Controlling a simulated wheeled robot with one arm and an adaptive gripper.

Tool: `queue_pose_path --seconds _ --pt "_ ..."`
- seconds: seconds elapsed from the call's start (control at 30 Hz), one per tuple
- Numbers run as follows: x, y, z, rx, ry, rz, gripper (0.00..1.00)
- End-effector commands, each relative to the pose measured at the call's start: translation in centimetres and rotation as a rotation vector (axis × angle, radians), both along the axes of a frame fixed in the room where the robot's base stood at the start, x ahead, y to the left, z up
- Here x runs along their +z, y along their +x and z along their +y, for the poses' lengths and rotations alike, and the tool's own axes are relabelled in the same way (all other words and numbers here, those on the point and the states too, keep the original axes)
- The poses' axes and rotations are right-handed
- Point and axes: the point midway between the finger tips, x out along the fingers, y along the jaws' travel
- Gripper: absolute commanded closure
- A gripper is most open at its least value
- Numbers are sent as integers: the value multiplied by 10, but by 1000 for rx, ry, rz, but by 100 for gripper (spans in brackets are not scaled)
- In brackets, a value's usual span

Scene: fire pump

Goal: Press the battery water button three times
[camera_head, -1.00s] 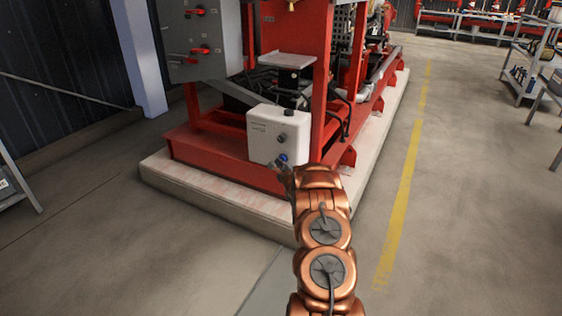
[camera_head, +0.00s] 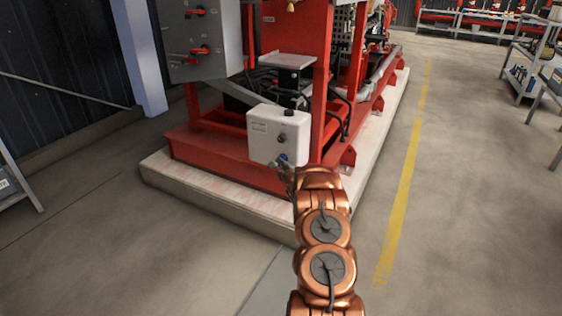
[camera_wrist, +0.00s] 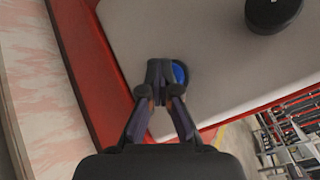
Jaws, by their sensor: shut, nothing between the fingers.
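A white box (camera_head: 270,132) is mounted low on the red pump frame in the head view. It carries a dark knob (camera_head: 282,137) and a blue button (camera_head: 284,157) near its lower edge. In the wrist view the blue button (camera_wrist: 179,74) shows with a dark ring, partly hidden by my fingertips. My gripper (camera_wrist: 160,70) is shut and empty, its tips overlapping the left side of the button. I cannot tell whether they touch it. In the head view my gripper (camera_head: 284,168) is small, just below the button. A black knob (camera_wrist: 272,12) is at the wrist view's upper right.
The red frame (camera_head: 215,150) stands on a pale concrete plinth (camera_head: 215,193). A grey cabinet (camera_head: 205,45) with red handles is above left of the box. Open floor with a yellow line (camera_head: 405,185) lies to the right. Shelving (camera_head: 525,75) stands at the far right.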

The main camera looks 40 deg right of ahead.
Motion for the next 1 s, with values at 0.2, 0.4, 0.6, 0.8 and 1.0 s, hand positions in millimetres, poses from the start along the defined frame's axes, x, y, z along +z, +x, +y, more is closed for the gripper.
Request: queue_pose_path --seconds 0.2,0.4,0.6,0.8,1.0 --pt "0 -1 -1 -2 1 0 100" --pt "1 -2 5 -2 1 1 100" --pt "1 -5 14 0 1 0 100" --pt "-1 -7 23 -1 2 1 100" --pt "-1 -8 24 -1 0 1 100"
